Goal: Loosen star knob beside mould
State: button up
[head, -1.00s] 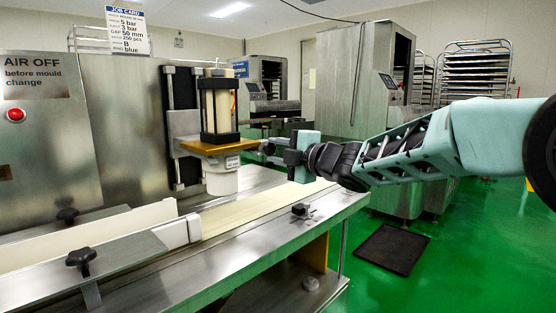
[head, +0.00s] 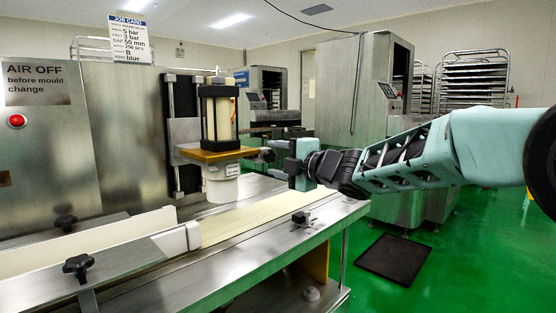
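The mould (head: 222,190) is a white cylinder under a brown plate (head: 215,155), with a black-framed clear cylinder (head: 219,115) above it. A small dark star knob (head: 267,154) shows at the plate's right end, partly hidden by my gripper. My gripper (head: 274,159) reaches in from the right at the knob's height. Its two fingers look apart, one above and one below the knob's level. I cannot tell whether they touch the knob.
A pale conveyor belt (head: 235,222) runs below the mould. Black knobs (head: 78,265) and (head: 66,222) sit on the guide brackets at the left. A small black clamp (head: 301,218) is on the front rail. A steel cabinet (head: 362,90) stands behind my arm.

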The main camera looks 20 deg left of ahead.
jog(key=shift+d, duration=0.1)
jog(key=v, duration=1.7)
jog(key=shift+s+d+f, duration=0.1)
jog(key=shift+s, duration=0.05)
